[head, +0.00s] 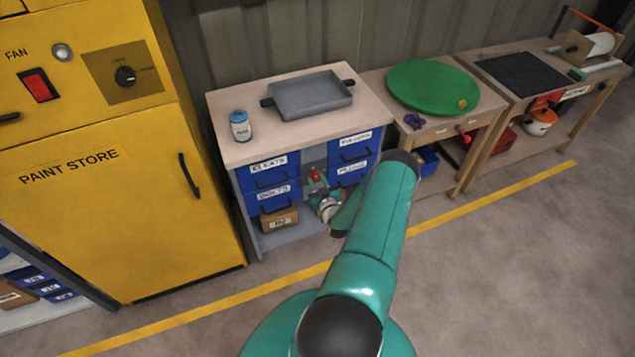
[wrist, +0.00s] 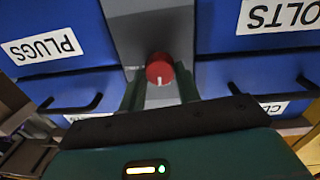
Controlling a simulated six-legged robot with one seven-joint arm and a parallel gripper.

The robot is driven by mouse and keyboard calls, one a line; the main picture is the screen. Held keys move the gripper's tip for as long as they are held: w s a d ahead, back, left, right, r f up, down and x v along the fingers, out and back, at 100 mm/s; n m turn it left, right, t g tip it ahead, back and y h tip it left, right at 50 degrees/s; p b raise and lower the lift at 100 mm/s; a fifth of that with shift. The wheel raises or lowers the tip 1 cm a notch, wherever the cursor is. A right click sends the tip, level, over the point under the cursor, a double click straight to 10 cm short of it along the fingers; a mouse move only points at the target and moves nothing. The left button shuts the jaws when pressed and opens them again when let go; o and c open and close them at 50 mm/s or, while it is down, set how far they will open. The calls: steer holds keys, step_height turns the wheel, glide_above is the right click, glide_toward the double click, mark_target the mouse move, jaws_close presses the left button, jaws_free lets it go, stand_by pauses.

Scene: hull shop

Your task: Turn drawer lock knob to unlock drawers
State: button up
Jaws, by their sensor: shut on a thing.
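The red lock knob (head: 315,174) sits on the grey strip between the blue drawers of the workbench cabinet. In the wrist view the knob (wrist: 159,69) is in the centre, with a white mark pointing down the picture. My gripper (wrist: 161,88) has one dark green finger on each side of the knob and is shut on it. In the head view my gripper (head: 320,190) is small and partly hidden by its own wrist. The blue drawers, including BOLTS (head: 273,194) and PLUGS (wrist: 60,30), look closed.
A grey tray (head: 310,95) and a blue-labelled can (head: 240,126) stand on the cabinet top. The yellow paint store (head: 110,190) is at the left. A table with a green disc (head: 433,84) is at the right. The floor in front is clear.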

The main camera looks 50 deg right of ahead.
steer(key=m, duration=0.8)
steer(key=shift+r, duration=0.1)
steer(key=m, duration=0.4)
steer(key=shift+d+m, duration=0.1)
steer(key=shift+m, duration=0.3)
steer(key=shift+m+y, duration=0.4)
steer(key=shift+m, duration=1.3)
steer(key=o, duration=1)
steer(key=shift+c, duration=0.2)
steer(key=shift+s, duration=0.1)
